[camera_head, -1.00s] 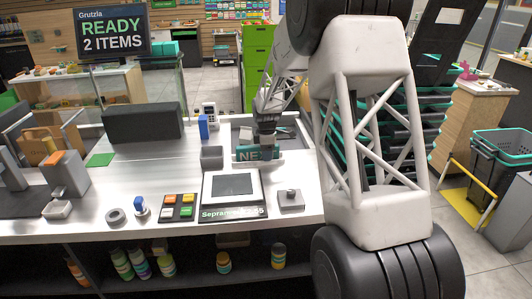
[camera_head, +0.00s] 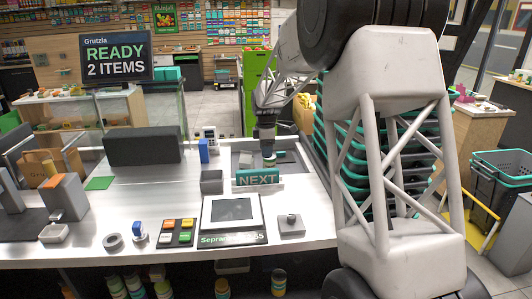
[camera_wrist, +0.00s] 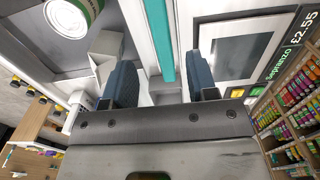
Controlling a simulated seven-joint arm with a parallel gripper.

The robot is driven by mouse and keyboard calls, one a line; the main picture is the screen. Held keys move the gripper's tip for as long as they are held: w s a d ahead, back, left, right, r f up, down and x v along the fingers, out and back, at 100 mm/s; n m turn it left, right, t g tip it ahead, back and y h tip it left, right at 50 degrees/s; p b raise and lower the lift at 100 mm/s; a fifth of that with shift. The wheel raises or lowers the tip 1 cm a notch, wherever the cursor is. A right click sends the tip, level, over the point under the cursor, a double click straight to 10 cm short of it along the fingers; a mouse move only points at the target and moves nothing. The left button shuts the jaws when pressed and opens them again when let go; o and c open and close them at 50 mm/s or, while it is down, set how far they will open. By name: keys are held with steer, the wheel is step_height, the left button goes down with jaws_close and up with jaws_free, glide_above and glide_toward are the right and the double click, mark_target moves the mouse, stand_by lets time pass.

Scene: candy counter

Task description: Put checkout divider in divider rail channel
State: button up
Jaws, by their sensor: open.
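The checkout divider (camera_head: 258,178) is a teal bar with "NEXT" on its front, standing on the white counter behind the payment screen. In the wrist view its teal top (camera_wrist: 158,40) runs as a narrow strip toward the gap between my fingers. My gripper (camera_head: 268,157) is open, just above and behind the divider in the head view. In the wrist view both dark finger pads of my gripper (camera_wrist: 161,80) stand apart, with nothing clamped between them. I cannot make out the rail channel, or whether the divider's base sits in it.
A dark recess (camera_head: 291,169) lies behind the divider. The screen (camera_head: 232,210), button pad (camera_head: 177,231), small grey box (camera_head: 211,181) and grey knob unit (camera_head: 291,225) stand nearby. A round green-rimmed can (camera_wrist: 68,17) shows in the wrist view.

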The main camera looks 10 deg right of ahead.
stand_by(0.7)
steer(key=s+d+r+m, duration=0.1)
steer(key=s+r+m, duration=0.25)
steer(key=s, duration=0.55)
steer(key=s+d+r+m+t, duration=0.15)
steer(key=s+r, duration=0.25)
steer(key=s, duration=0.5)
steer(key=s+d+r+m, duration=0.2)
steer(key=s+r+m, duration=0.2)
steer(key=s, duration=0.6)
steer(key=s+f+m, duration=0.1)
steer(key=s+m, duration=0.2)
steer(key=s, duration=0.6)
steer(key=s+d+f+m, duration=0.1)
steer(key=s+f+m, duration=0.1)
steer(key=s, duration=0.8)
steer(key=s+d+f+m+t, duration=0.1)
steer(key=s+m, duration=0.3)
steer(key=s, duration=0.6)
steer(key=shift+s+f, duration=0.25)
